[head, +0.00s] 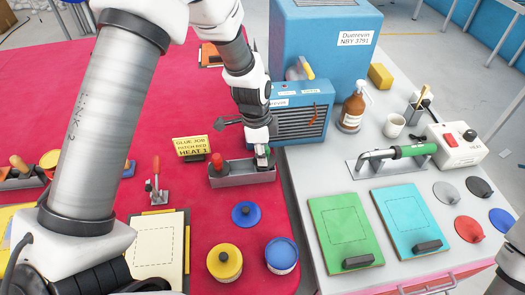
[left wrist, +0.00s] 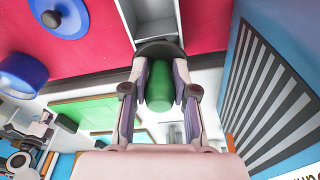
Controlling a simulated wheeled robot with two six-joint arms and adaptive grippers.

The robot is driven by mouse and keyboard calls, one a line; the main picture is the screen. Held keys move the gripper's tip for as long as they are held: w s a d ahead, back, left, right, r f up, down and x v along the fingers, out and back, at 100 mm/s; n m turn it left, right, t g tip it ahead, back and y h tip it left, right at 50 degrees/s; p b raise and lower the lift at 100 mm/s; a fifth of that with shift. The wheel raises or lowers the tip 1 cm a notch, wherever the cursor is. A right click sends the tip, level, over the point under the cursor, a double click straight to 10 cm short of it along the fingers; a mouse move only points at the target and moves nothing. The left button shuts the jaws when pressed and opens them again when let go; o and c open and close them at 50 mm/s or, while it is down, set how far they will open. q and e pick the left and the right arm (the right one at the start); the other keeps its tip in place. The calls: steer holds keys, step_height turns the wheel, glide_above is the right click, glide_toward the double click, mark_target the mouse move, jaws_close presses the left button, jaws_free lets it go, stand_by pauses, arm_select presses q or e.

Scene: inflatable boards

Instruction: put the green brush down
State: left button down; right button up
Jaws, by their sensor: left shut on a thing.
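My left gripper (head: 262,150) points down over the right end of a grey open tray (head: 240,181) on the red mat. In the left wrist view, the left gripper (left wrist: 160,88) is shut on the green brush (left wrist: 160,82), whose green handle lies between the fingers. A dark piece shows at its far end, beside the grey tray (left wrist: 153,27). In the head view the fingers mostly hide the brush, and I cannot tell whether it touches the tray floor. A red-topped item (head: 217,161) stands at the tray's left end.
A blue slatted heater box (head: 300,118) stands close to the right of the gripper. A yellow sign (head: 190,147) and red-handled clamp (head: 155,175) are left of the tray. A blue lid (head: 246,214), yellow tin (head: 225,262) and blue tin (head: 282,255) stand in front.

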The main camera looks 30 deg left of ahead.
arm_select(q)
steer(key=shift+w+f, duration=0.15)
steer(key=shift+f, duration=0.1)
steer(key=shift+f+b, duration=0.4)
steer(key=shift+b, duration=0.05)
steer(key=c, duration=0.9)
jaws_free()
step_height(320, 180, up, 13)
steer(key=a, duration=0.1)
steer(key=shift+s, duration=0.35)
steer(key=shift+a+f, duration=0.1)
